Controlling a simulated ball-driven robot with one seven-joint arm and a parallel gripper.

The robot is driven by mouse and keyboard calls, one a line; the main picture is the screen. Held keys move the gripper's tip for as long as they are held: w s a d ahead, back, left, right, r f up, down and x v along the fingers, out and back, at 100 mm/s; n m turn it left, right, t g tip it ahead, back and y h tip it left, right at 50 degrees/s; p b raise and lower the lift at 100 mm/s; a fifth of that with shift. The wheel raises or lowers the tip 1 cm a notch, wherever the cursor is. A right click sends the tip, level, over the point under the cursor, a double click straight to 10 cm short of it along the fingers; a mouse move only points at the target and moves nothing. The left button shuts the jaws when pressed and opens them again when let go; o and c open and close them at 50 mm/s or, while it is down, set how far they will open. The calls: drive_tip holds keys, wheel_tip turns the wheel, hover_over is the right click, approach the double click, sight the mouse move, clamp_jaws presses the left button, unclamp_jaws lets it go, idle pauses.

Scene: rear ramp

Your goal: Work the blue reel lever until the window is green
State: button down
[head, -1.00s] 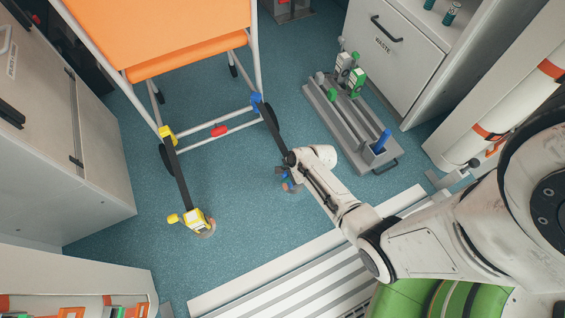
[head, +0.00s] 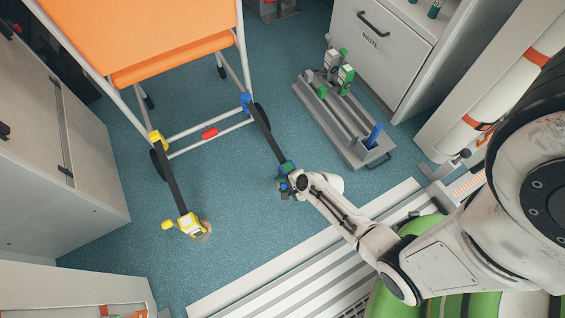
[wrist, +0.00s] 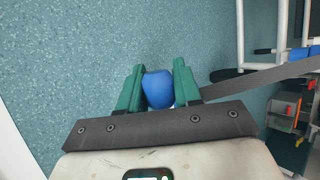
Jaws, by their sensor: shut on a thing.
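The blue reel (head: 287,168) is on the floor end of a dark strap (head: 270,139) that runs up to a blue hook (head: 246,102) on the stretcher frame. A green patch, which looks like its window, shows on top of the reel. My gripper (head: 283,185) is just below the reel in the head view, partly covered by my wrist. In the wrist view, its green fingers (wrist: 158,78) are shut on the rounded blue lever end (wrist: 158,90). The rest of the lever is hidden.
The orange stretcher (head: 150,40) stands at the upper left. A second strap runs to a yellow reel (head: 190,224) with a yellow lever (head: 167,225). A grey rack (head: 345,130) stands right, before the waste cabinet (head: 395,40). Ribbed ramp panels (head: 260,285) lie in front.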

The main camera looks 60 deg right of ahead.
drive_tip(key=shift+s+a+f, duration=0.1)
drive_tip(key=shift+s+f, duration=0.05)
drive_tip(key=c, duration=0.8)
unclamp_jaws()
drive_tip(key=shift+c, duration=0.2)
drive_tip(key=p+v, duration=0.5)
drive_tip(key=v, duration=0.6)
drive_tip(key=shift+w, duration=0.2)
